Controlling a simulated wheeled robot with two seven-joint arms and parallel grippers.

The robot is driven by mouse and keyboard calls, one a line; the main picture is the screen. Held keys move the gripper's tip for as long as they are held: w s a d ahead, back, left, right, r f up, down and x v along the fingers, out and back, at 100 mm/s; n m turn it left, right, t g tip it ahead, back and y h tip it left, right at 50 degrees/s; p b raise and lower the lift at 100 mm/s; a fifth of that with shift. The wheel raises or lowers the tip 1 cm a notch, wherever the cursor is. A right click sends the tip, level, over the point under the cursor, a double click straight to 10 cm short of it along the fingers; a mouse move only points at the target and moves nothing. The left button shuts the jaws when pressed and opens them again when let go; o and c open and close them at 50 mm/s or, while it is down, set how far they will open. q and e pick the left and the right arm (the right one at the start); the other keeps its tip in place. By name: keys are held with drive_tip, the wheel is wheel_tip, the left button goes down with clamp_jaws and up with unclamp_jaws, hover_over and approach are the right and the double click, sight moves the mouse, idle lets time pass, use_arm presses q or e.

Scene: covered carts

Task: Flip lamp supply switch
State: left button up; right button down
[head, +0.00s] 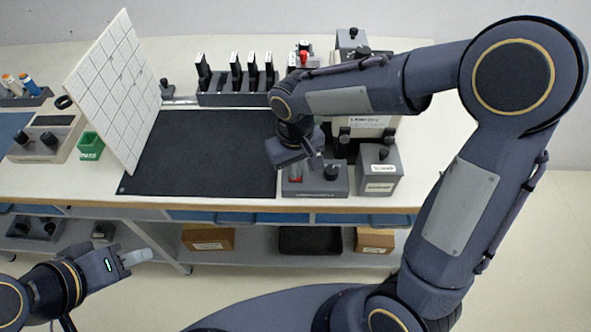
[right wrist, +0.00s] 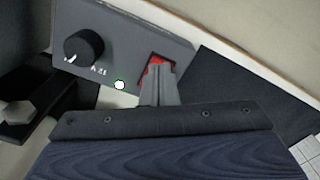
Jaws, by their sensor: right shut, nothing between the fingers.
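A grey supply box (head: 312,190) with a black knob (head: 331,172) and a red rocker switch (head: 295,179) stands at the table's front edge in the head view. In the right wrist view the box (right wrist: 125,35) shows its knob (right wrist: 83,47), a small pale light and the red switch (right wrist: 153,66). My right gripper (head: 318,163) is shut and empty, just above the box. Its fingertips (right wrist: 159,72) are over the red switch and hide part of it; I cannot tell whether they touch. My left gripper (head: 137,257) is low at the left, away from the table; its jaw opening is unclear.
A black mat (head: 200,155) lies left of the box, with a tilted white tiled panel (head: 115,90) beside it. A grey labelled box (head: 379,172) stands close on the right. A rack of black holders (head: 235,98) is behind. Cartons sit on the shelf below.

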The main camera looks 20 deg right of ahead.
drive_tip(key=shift+r+p, duration=2.75)
drive_tip(key=shift+r, duration=0.65)
